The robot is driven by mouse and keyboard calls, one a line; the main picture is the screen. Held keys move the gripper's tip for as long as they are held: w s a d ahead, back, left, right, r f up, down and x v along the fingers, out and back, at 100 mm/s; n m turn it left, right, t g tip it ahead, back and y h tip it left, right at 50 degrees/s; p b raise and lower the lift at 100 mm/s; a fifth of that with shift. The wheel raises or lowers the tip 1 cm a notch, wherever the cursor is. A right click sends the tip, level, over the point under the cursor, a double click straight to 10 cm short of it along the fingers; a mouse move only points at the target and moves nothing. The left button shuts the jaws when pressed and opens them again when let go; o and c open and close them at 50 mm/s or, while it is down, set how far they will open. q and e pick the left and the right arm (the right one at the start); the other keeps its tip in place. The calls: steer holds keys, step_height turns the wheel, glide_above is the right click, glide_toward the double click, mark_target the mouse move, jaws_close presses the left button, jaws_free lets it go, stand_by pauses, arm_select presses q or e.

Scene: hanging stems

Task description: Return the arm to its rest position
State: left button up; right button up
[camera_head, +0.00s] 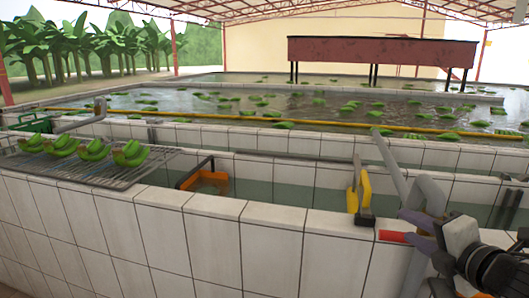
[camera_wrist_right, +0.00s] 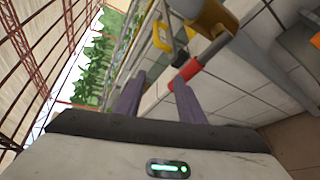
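My right gripper (camera_head: 412,218) is at the lower right of the head view, above the near tiled wall. Its purple fingers also show in the right wrist view (camera_wrist_right: 155,92), spread apart with a gap between them and nothing visibly held. A red-ended grey bar (camera_wrist_right: 186,76) appears close to one fingertip in the wrist view; I cannot tell whether they touch. Its red end (camera_head: 394,236) shows on the wall top in the head view, left of the gripper. My left gripper is in neither view.
A yellow and black tool (camera_head: 365,200) stands on the tiled wall (camera_head: 270,215), left of my right gripper. Green banana bunches (camera_head: 95,150) lie on a metal rack (camera_head: 120,172) at left. An orange crate (camera_head: 205,180) sits in the near trough. Water with floating bananas (camera_head: 265,100) lies beyond.

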steer(key=s+a+f+m+g, duration=0.1)
steer(key=s+a+f+m, duration=0.2)
steer(key=f, duration=0.5)
steer(key=s+a+f+m+g+y, duration=0.1)
steer(key=s+a+f+m, duration=0.15)
steer(key=f, duration=0.45)
steer(key=s+a+f+m+g, duration=0.1)
steer(key=s+a+f+m, duration=0.25)
steer(key=f, duration=0.45)
steer(key=s+a+f+m+g, duration=0.1)
steer(key=s+a+f+m, duration=0.1)
steer(key=s+f+m, duration=0.4)
steer(key=s+a+f+m+g, duration=0.2)
steer(key=s+f+m, duration=0.4)
steer(key=s+f, duration=0.5)
steer(key=s, duration=0.3)
steer(key=shift+a+h, duration=0.3)
steer(key=shift+a, duration=0.05)
